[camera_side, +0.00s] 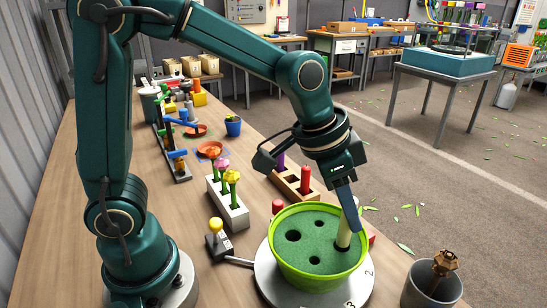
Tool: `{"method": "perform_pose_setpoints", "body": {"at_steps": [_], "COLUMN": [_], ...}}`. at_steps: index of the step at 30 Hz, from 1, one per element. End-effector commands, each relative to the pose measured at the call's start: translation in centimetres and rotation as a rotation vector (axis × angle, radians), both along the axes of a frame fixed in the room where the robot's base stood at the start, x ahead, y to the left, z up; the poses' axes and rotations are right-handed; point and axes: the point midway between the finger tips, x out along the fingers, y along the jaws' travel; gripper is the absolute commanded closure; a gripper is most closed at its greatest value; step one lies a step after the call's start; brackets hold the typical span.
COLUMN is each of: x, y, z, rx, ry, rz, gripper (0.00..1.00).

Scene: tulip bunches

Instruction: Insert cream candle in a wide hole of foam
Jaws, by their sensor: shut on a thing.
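The green foam (316,238) fills a lime green bowl (318,279) on a round white numbered plate near the table's front. Three dark holes show in the foam's top, at the left, back and front. The cream candle (343,237) stands nearly upright over the right part of the foam, inside the bowl's rim. My gripper (352,222) comes down from above and is shut on the candle's upper part. The candle's lower end meets the foam in the picture. I cannot tell whether it is in a hole or only on or above the surface.
A white block (228,205) with flower-topped pegs and a yellow-knobbed lever (216,240) stand left of the bowl. A wooden block (293,186) with a red peg is behind it. A grey cup (432,284) stands at front right, close to the plate (266,271).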

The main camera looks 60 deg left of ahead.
Motion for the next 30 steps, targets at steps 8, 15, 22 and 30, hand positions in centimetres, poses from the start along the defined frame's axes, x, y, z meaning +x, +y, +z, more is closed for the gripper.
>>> {"method": "perform_pose_setpoints", "body": {"at_steps": [8, 15, 22, 30], "x": [0.0, 0.0, 0.0, 0.0], "y": [0.0, 0.0, 0.0, 0.0], "z": [-0.7, -1.3, -1.8, -2.5], "rx": [0.000, 0.000, 0.000, 0.000], "ry": [0.002, 0.001, 0.001, 0.001], "rz": [0.000, 0.001, 0.002, 0.000], "gripper": [1.00, 1.00, 1.00, 1.00]}}
